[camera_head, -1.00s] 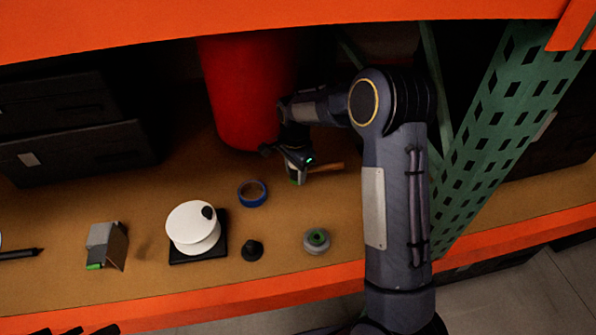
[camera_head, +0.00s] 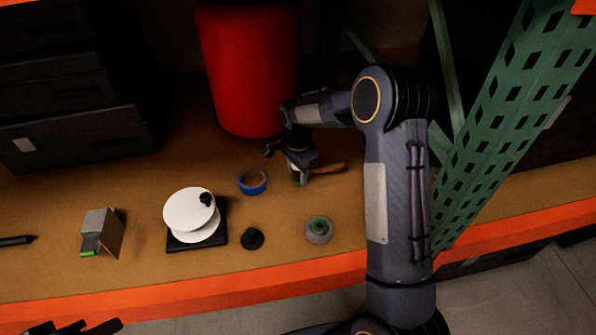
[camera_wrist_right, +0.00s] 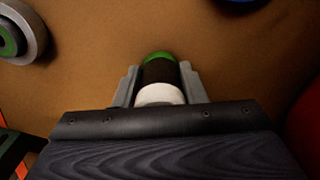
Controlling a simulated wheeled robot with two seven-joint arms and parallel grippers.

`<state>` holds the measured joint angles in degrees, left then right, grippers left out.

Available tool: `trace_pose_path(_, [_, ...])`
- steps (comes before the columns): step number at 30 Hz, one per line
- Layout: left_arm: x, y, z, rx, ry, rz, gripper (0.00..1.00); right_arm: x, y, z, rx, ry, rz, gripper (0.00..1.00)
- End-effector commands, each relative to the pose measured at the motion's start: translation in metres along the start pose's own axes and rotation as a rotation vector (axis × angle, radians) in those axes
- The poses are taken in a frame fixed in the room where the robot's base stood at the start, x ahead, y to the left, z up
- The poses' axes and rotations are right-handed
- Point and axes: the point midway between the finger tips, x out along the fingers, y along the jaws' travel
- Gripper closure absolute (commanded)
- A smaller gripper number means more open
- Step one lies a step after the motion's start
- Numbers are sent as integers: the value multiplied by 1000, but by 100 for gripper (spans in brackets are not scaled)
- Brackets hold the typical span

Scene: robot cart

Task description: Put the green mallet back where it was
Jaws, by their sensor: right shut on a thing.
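The green mallet (camera_head: 328,168) shows its brown wooden handle sticking out to the right of my right gripper (camera_head: 297,178) in the head view. In the right wrist view the mallet's head (camera_wrist_right: 160,77), with a green end, a dark middle and a white end, sits between the two grey fingers of my right gripper (camera_wrist_right: 160,85). The fingers are shut on the head, close over the brown shelf board. A gap between the mallet and the board cannot be judged. My left gripper cannot be made out; only dark parts show at the lower left edge.
A red bin (camera_head: 240,70) stands just behind my right gripper. A green perforated post (camera_head: 490,120) rises at the right.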

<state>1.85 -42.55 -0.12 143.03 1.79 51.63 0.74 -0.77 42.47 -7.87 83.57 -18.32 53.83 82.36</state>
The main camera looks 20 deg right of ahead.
Motion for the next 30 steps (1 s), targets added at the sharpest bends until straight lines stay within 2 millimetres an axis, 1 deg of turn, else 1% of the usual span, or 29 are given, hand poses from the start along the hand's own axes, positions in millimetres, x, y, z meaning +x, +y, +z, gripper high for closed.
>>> trace_pose_path(19, [8, -4, 4, 0, 0, 0, 64, 12, 0, 0, 0, 0, 0, 100])
trace_pose_path(20, [8, -3, 4, 0, 0, 0, 64, 12, 0, 0, 0, 0, -1, 61])
trace_pose_path(25, [7, -3, 4, 0, 0, 0, 64, 11, 0, 0, 0, 0, -1, 39])
trace_pose_path(26, [7, -3, 4, 0, 0, 0, 64, 11, 0, 0, 0, 0, 0, 37])
trace_pose_path(30, [7, -3, 4, 0, 0, 0, 64, 11, 0, 0, 0, 0, 0, 37])
